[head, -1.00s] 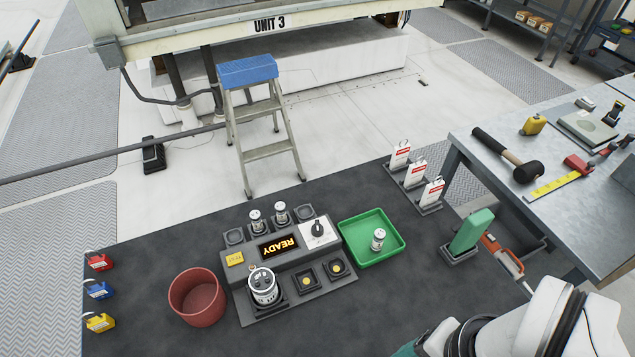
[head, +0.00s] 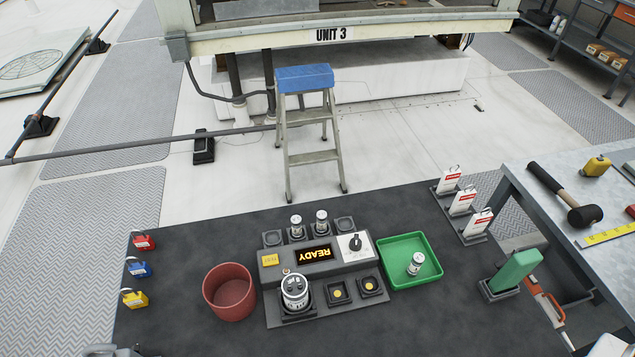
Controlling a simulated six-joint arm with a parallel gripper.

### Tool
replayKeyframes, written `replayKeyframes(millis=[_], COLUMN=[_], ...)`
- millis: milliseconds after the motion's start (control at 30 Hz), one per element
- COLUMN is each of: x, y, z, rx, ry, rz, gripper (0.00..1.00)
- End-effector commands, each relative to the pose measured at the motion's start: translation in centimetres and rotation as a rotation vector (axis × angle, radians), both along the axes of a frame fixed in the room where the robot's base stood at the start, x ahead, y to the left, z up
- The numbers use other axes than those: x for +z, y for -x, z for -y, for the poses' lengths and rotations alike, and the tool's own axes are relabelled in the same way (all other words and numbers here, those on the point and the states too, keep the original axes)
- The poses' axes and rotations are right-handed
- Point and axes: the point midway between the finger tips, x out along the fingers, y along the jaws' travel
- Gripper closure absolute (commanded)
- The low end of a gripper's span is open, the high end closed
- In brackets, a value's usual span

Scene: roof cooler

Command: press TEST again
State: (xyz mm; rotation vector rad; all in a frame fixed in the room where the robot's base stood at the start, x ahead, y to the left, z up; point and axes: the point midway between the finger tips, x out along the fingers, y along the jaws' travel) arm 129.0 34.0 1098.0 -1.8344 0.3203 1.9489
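The grey tester console (head: 296,273) stands on the dark mat. The display (head: 314,254) shows READY in orange, upside down to me. A large silver canister (head: 294,288) stands upright in the front left socket. The two front sockets to its right show yellow centres.
Small canisters stand in two back sockets (head: 309,225). A red bowl (head: 229,294) is left of the console, a green tray (head: 409,261) with one canister right. Padlocks (head: 140,268) line the left side.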

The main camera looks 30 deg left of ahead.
Motion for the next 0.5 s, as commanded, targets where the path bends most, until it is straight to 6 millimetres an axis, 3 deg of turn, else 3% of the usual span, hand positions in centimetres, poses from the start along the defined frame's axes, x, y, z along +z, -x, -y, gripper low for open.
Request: replayKeyframes(millis=[33, 133, 500], x=[0.0, 0.0, 0.0], y=[0.0, 0.0, 0.0], z=[0.0, 0.0, 0.0], rx=[0.0, 0.0, 0.0], ry=[0.0, 0.0, 0.0], rz=[0.0, 0.0, 0.0], gripper=[0.82, 1.0, 1.0])
